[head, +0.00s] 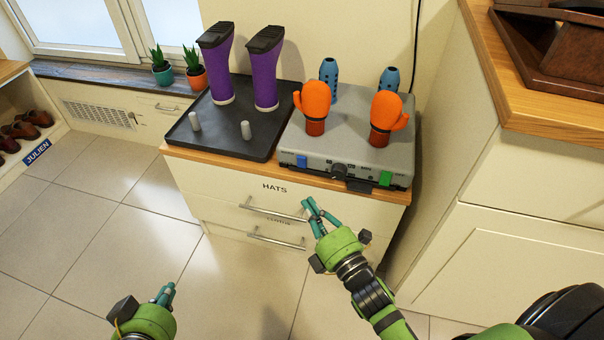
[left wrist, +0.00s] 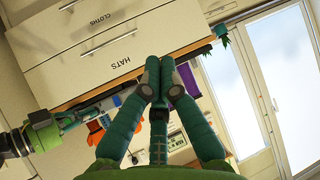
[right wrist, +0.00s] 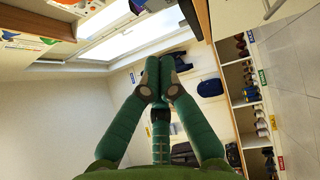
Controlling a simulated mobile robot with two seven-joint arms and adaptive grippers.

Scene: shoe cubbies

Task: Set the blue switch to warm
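The blue switch (head: 302,161) is on the left of the front panel of a grey dryer box (head: 350,130), which stands on the right half of a cabinet top. A round dark knob (head: 339,171) and a green switch (head: 385,179) are on the same panel. The setting of the blue switch is too small to read. My right gripper (head: 310,205) is in front of the cabinet, below the blue switch and apart from it. My left gripper (head: 166,290) is low over the floor at the front left. Both grippers look shut and empty, with fingertips together in the left wrist view (left wrist: 159,62) and right wrist view (right wrist: 159,62).
Two orange mittens (head: 315,100) (head: 386,112) and two blue perforated posts (head: 328,75) stand on the box. Purple boots (head: 263,75) stand on a black tray (head: 225,125) to its left. Drawer handles (head: 275,209) stick out below. A wooden-topped counter (head: 540,110) is at right. Floor is free at left.

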